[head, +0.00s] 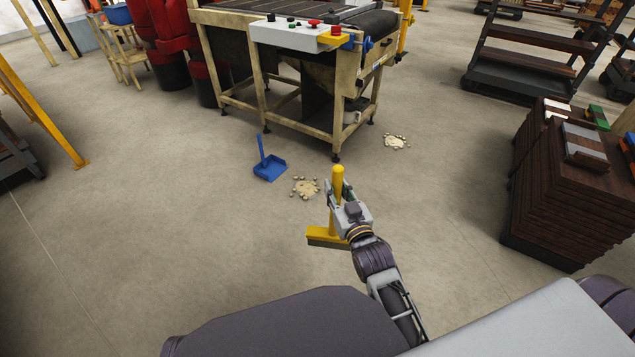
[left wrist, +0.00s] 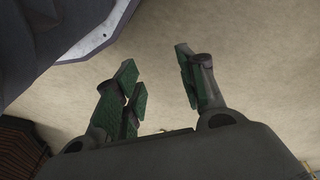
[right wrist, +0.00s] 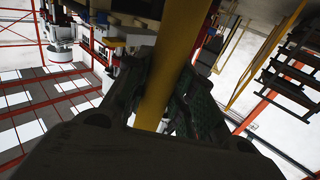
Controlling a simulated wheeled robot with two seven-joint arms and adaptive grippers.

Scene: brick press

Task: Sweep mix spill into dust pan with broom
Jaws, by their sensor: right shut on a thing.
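My right gripper (head: 340,198) is shut on the yellow handle of the broom (head: 337,177). The handle also runs between the fingers in the right wrist view (right wrist: 172,70). The broom stands about upright, its wide yellow head low over the floor; I cannot tell if it touches. A spill of pale mix with small lumps (head: 305,187) lies on the floor left of the broom. The blue dust pan (head: 270,170) with an upright handle sits just left of that spill. A second spill (head: 397,142) lies farther back to the right. My left gripper (left wrist: 160,85) is open and empty.
A conveyor machine (head: 262,75) on a beige frame stands behind the spills, its legs close to them. A stack of dark boards (head: 560,190) stands at the right. Red machinery (head: 172,40) is at the back left.

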